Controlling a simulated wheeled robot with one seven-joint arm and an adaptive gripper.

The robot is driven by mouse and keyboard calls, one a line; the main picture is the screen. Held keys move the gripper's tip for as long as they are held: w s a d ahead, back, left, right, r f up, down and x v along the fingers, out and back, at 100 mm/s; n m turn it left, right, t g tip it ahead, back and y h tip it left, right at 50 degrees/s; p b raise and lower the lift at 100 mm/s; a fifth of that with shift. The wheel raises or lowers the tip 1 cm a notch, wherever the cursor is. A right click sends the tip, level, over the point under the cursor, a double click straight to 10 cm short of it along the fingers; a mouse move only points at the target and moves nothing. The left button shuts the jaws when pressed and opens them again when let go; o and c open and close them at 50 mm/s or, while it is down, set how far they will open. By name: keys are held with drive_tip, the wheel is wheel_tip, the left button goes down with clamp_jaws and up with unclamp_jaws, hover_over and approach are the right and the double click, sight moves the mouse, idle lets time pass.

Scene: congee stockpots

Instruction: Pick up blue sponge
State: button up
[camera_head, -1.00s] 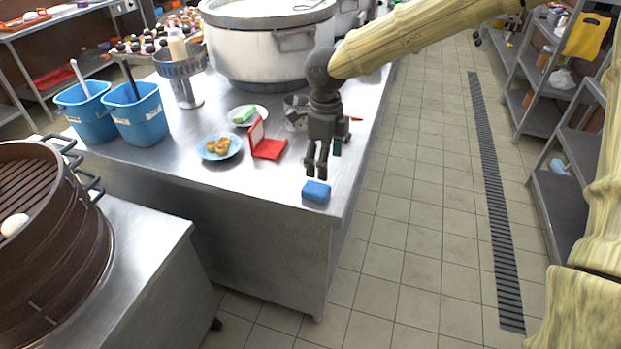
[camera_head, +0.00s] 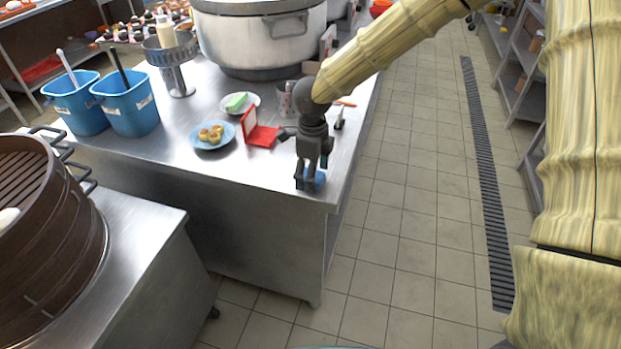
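The blue sponge (camera_head: 319,181) lies at the front right corner of the steel table, mostly hidden behind my gripper. My gripper (camera_head: 306,184) points down at the sponge, with its fingers low at the sponge's left and front side. A strip of blue shows to the right of and between the dark fingers. I cannot tell whether the fingers touch the sponge or have closed on it.
On the steel table (camera_head: 230,168) stand a red open case (camera_head: 262,136), a blue plate with food (camera_head: 228,138), a green block on a white plate (camera_head: 236,102), blue buckets (camera_head: 130,112) and a large pot (camera_head: 255,45). A bamboo-style steamer (camera_head: 70,260) stands front left.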

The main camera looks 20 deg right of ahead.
drive_tip(key=shift+f, duration=0.5)
drive_tip(key=c, duration=1)
drive_tip(key=shift+r, duration=0.15)
drive_tip(key=shift+c, duration=0.2)
drive_tip(key=shift+r, duration=0.65)
wheel_tip(320, 180, up, 2)
drive_tip(key=shift+r, duration=0.1)
drive_tip(key=s+d+r+b, duration=0.1)
drive_tip(key=s+d, duration=0.1)
drive_tip(key=s, duration=1.4)
drive_tip(key=shift+r, duration=0.15)
drive_tip(key=shift+d, duration=0.1)
